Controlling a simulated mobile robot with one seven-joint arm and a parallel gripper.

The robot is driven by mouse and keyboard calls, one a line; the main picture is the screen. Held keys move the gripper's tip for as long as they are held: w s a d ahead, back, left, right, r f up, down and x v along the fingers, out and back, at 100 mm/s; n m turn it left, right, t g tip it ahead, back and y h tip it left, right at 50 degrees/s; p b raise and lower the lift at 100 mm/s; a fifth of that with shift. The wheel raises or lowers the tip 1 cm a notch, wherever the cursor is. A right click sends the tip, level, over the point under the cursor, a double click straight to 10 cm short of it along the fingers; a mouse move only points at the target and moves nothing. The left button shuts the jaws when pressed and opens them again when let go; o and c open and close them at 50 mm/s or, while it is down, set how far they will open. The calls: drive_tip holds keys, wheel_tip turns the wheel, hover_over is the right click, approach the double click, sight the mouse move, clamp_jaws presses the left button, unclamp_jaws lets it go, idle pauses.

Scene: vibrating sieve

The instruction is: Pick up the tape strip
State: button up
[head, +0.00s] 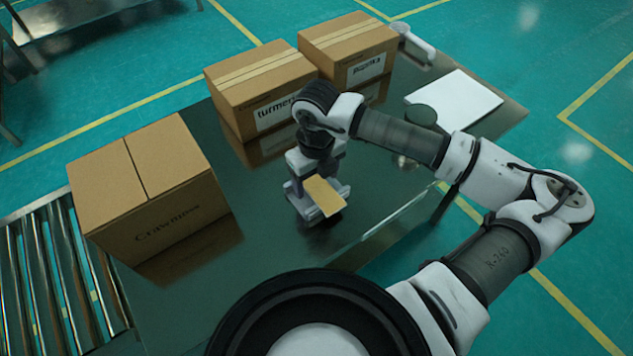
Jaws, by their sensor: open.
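A flat tan strip (325,196), which looks like the tape strip, shows at the end of my gripper. My gripper (318,203) points down over the dark glossy table and is open. The strip overlaps the jaws in the picture, with gripper parts showing on both sides of it. I cannot tell whether the strip touches the fingers or what supports it. The fingertips are partly hidden behind the strip.
A carton marked "Crawnmoe" (150,190) stands at left on the dark table (260,225). Cartons marked "turmeric" (262,92) and "paprika" (348,48) stand behind my gripper. A white sheet (462,98) lies at right. A roller conveyor (60,275) runs at lower left.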

drive_tip(key=c, duration=1.1)
drive_tip(key=shift+o, duration=0.2)
